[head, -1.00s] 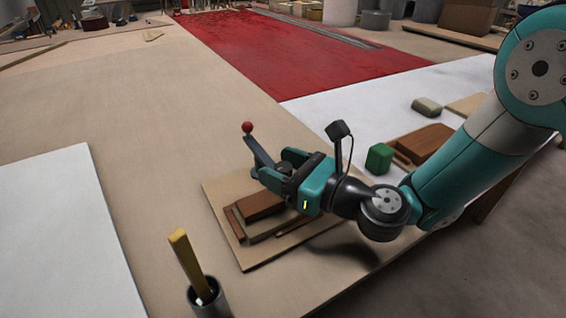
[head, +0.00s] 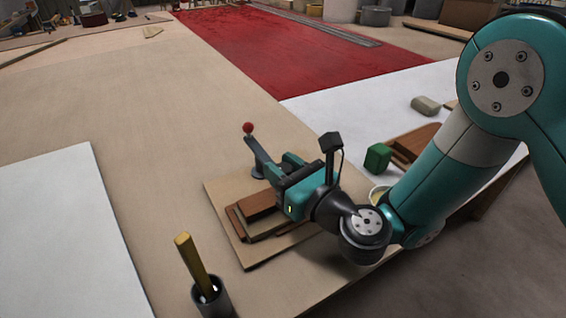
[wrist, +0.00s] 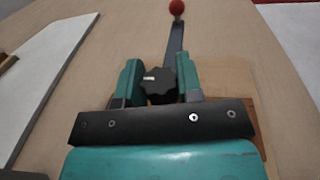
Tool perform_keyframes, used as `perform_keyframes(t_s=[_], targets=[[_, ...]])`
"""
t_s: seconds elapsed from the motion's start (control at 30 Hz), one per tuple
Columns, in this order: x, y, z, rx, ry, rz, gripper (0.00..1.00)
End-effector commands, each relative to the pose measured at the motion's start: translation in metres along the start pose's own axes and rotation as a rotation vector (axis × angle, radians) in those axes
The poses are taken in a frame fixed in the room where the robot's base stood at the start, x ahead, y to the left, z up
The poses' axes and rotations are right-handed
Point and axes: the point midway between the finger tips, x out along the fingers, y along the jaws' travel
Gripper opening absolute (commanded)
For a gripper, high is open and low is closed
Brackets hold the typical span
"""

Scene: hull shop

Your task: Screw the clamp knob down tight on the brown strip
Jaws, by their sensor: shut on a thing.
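The black lobed clamp knob (wrist: 158,82), with a white mark on its left side, sits between the fingers of my gripper (wrist: 159,84) in the wrist view. The fingers are shut on it, one on each side. In the head view my gripper (head: 277,172) reaches over the board and hides the knob. A dark lever with a red ball (head: 248,127) rises just beyond the fingers; the ball also shows in the wrist view (wrist: 177,7). Brown wood pieces (head: 262,205) lie layered under and beside my gripper. I cannot tell where the knob's foot meets the brown strip.
A pale board (head: 223,198) carries the clamped work. A dark cup (head: 212,300) with a yellow stick stands near its front-left corner.

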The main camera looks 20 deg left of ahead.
Motion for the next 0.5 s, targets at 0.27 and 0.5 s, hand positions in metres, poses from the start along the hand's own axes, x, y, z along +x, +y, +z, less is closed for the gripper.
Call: perform_keyframes(t_s=[0.27, 0.5], targets=[[0.0002, 0.0015, 0.0023, 0.002, 0.001, -0.101, 0.1], [-0.0002, 0.0011, 0.001, 0.001, 0.002, -0.16, 0.1]])
